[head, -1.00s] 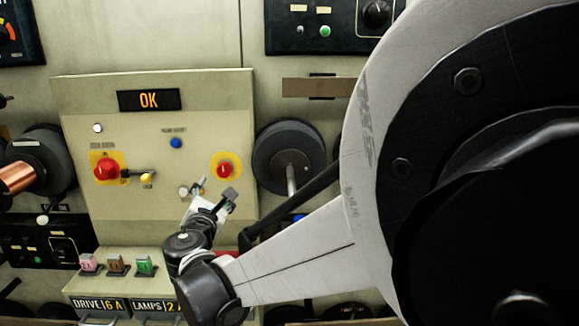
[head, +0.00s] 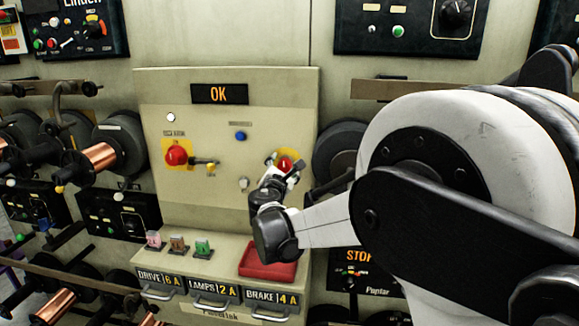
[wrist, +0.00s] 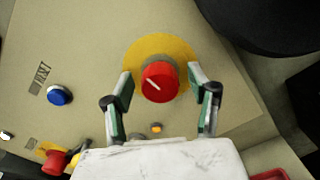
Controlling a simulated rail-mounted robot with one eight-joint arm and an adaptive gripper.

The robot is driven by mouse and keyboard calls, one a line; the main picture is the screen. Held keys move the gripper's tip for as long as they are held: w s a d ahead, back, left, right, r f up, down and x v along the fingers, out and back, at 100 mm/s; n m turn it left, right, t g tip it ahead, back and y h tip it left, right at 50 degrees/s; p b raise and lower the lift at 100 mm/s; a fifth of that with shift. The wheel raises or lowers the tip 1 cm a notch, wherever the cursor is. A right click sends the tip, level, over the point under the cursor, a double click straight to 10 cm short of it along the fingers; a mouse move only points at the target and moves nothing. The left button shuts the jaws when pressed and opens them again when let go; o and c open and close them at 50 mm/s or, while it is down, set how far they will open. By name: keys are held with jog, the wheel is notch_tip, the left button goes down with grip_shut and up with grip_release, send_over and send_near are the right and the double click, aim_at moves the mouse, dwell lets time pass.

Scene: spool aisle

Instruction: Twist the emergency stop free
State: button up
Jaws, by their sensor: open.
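The emergency stop is a round red knob (wrist: 158,84) with a white line across its face, on a yellow disc (wrist: 181,44). In the head view the red knob (head: 285,162) sits at the panel's right side, partly covered by my gripper (head: 282,174). In the wrist view my gripper (wrist: 160,71) is open, with one finger on each side of the red knob and visible gaps to both. I cannot tell how deep the fingertips reach along it.
The beige panel (head: 220,125) also carries a red rotary switch (head: 176,154) on a yellow plate, a blue button (head: 240,136) and an "OK" display (head: 219,94). A red tray (head: 268,262) lies below. A dark spool (head: 335,150) stands close on the right.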

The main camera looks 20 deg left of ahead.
jog(key=c, duration=1.2)
